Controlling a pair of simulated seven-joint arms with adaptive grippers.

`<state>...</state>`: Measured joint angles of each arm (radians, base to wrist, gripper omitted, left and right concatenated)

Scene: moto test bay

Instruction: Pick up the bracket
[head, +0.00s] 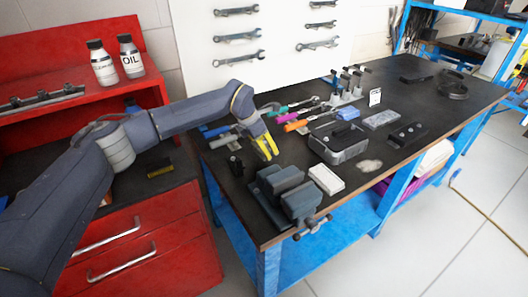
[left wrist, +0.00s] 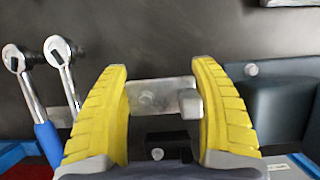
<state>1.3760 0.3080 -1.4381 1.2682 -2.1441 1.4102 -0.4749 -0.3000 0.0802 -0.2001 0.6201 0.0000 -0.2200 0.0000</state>
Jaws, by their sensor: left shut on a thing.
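My left gripper (head: 267,149) is low over the near left part of the workbench, its yellow fingers pointing down. In the left wrist view, the left gripper (left wrist: 161,66) is shut on a grey metal bracket (left wrist: 165,91). The bracket lies across between the two fingers and has a round bolt head and a small block on its face. A black part (left wrist: 167,143) with a round stud shows just below it; I cannot tell whether it belongs to the bracket. The bracket cannot be made out in the head view. My right gripper is not in view.
A dark vise (head: 288,192) and a white box (head: 326,179) stand near the front edge. A grey bin (head: 340,144) is to the right. Tools with chrome heads (left wrist: 58,50) lie left of the fingers. The right of the workbench (head: 448,116) has free room.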

